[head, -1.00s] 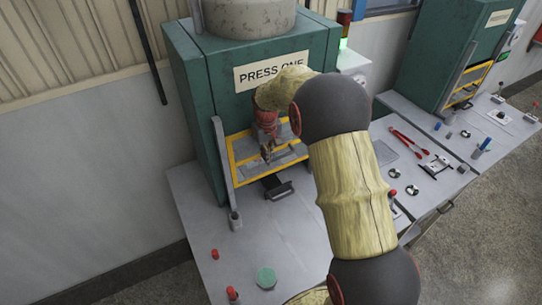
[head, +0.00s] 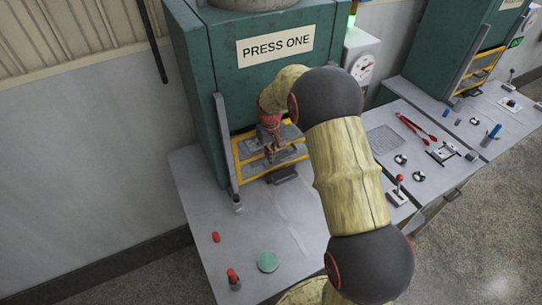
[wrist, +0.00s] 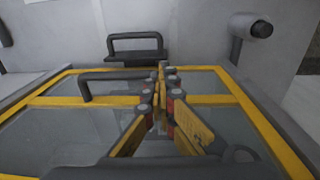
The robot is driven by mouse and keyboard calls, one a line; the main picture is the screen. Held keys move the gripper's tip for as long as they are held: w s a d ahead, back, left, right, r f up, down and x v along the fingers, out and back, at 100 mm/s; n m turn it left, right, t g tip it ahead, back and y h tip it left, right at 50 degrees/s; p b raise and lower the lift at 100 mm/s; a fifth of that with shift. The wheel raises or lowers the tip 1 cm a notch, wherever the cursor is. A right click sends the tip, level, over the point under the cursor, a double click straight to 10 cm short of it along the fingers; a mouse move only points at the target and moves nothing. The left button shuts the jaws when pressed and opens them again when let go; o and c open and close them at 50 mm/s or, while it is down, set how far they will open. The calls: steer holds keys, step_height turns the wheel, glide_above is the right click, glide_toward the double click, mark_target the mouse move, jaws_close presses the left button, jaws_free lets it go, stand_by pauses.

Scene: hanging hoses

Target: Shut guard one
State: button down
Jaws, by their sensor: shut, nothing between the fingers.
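Guard one (head: 240,160) is a clear panel in a yellow frame on the front of the green press (head: 212,85) labelled PRESS ONE. It sits low between the side rails, its lower edge a little above the bench. My gripper (head: 270,156) is at the guard's front, fingers pointing down. In the wrist view my gripper (wrist: 168,78) is shut and empty, over the yellow frame (wrist: 55,101). A dark bar handle (wrist: 112,75) on the guard runs just left of the fingers and partly behind them. Whether they touch it, I cannot tell.
A black handled piece (head: 282,175) lies on the bench (head: 205,190) just before the guard. A green disc (head: 267,262) and red-topped items (head: 233,276) are at the front. A lever (head: 398,190) and red tongs (head: 412,125) are right. A second press (head: 440,50) stands beyond.

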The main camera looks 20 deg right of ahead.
steer(key=shift+s+a+f, duration=0.1)
steer(key=shift+s+f, duration=0.05)
step_height(320, 180, up, 14)
steer(key=p, duration=0.2)
steer(key=shift+s+a, duration=0.2)
